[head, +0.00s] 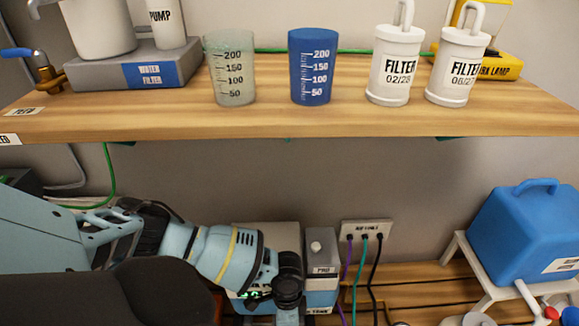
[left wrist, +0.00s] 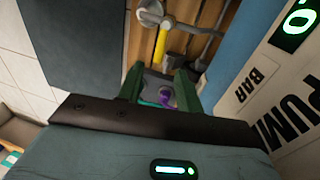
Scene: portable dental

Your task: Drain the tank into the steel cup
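A small grey and blue box (head: 322,282) stands low against the wall in the head view; its lower label seems to end in "TANK". My left gripper (head: 288,310) reaches down in front of the pump box beside it, with its fingertips cut off by the frame. In the left wrist view the green fingers of my left gripper (left wrist: 158,90) are apart. A grey part with purple and teal on it shows between or beyond them; contact cannot be told. A yellow-sleeved metal part (left wrist: 161,45) lies ahead. I cannot make out the steel cup. My right gripper is out of view.
The pump box (left wrist: 285,80) is close on the right in the left wrist view. Cables hang from a wall socket (head: 366,231). A blue canister (head: 525,235) sits on a white stand at right. The shelf above (head: 290,120) holds cups and filters.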

